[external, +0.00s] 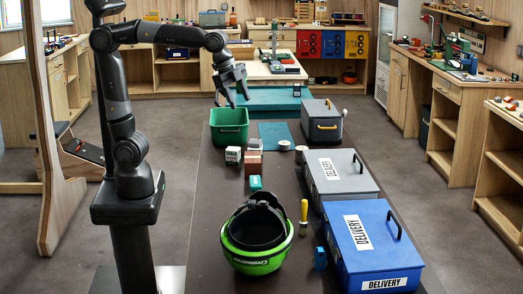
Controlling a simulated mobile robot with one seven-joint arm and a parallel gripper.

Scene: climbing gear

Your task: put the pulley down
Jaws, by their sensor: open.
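My gripper (236,101) is open at the end of my dark arm, pointing down just above the green bin (229,137). I see nothing between its fingers. The bin stands on the dark table (215,200) and its inside shows only in part. I cannot make out the pulley for certain at this size. A small blue item (320,258) stands at the near right beside the blue box, but I cannot tell what it is.
A green helmet (256,240), a yellow-handled tool (303,215) and several small blocks (254,162) stand on the table. A grey delivery box (328,194), a blue delivery box (372,263) and a grey case (321,110) line its right side. The table's left strip is clear.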

